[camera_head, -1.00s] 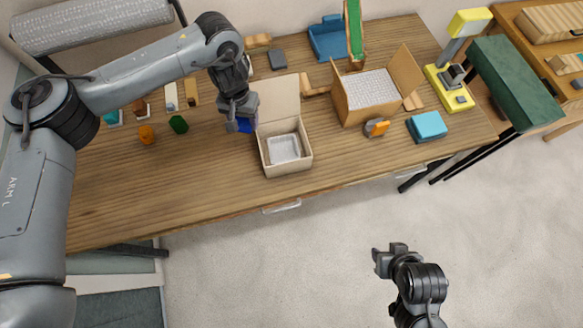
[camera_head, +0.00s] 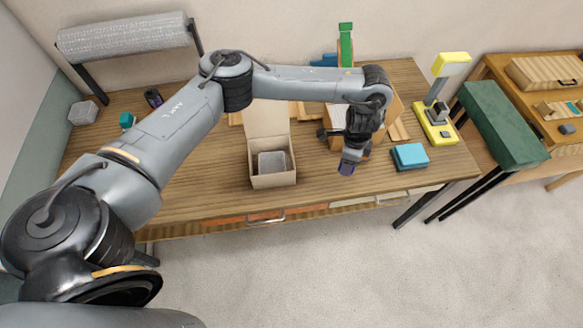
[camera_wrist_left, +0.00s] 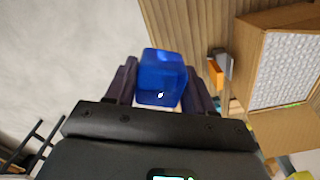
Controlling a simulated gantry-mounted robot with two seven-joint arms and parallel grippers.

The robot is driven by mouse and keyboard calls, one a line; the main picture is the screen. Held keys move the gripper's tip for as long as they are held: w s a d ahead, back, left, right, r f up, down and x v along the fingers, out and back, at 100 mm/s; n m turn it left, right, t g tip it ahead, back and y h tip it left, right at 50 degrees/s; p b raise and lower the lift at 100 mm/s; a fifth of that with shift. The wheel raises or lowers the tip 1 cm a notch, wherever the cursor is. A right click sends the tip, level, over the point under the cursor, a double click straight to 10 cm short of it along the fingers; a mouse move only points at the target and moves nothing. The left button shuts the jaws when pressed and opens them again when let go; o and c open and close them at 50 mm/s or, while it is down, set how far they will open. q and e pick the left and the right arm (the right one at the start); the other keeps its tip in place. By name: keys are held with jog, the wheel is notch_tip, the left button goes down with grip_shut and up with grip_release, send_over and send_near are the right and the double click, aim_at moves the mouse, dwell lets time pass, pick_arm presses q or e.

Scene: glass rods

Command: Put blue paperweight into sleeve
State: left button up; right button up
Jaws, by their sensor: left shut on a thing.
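The blue paperweight is a glossy, rounded, see-through blue block (camera_wrist_left: 162,78) between the two dark fingers of my left gripper (camera_wrist_left: 160,88) in the left wrist view. In the head view my left gripper (camera_head: 350,158) points down near the table's front edge, in front of the larger box, with the dark blue paperweight (camera_head: 347,169) at its tip. It is shut on the paperweight. A small open cardboard box (camera_head: 273,181) to its left holds a pale grey open-topped insert (camera_head: 272,162). I cannot tell for sure whether this insert is the sleeve. My right gripper is out of view.
A larger cardboard box with bubble-wrap lining (camera_wrist_left: 285,65) stands beside the gripper, mostly hidden in the head view. A grey and orange tool (camera_wrist_left: 218,68) lies near it. A teal block (camera_head: 410,156) and a yellow lamp-like stand (camera_head: 436,125) are to the right.

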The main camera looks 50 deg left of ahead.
pick_arm(q)
jog(key=s+a+f+m+p, duration=0.35)
jog(key=s+a, duration=0.25)
jog(key=a, duration=0.2)
jog(key=m, duration=0.1)
send_over(272, 167)
notch_tip(272, 167, down, 7)
jog(key=shift+d+f+p, duration=0.1)
jog(key=shift+p, duration=0.3)
jog(key=shift+f, duration=1.9)
jog(key=shift+f, duration=0.1)
jog(key=shift+f, duration=0.25)
jog(key=o, duration=1.1)
jog(key=shift+c, duration=0.2)
jog(key=shift+r, duration=0.2)
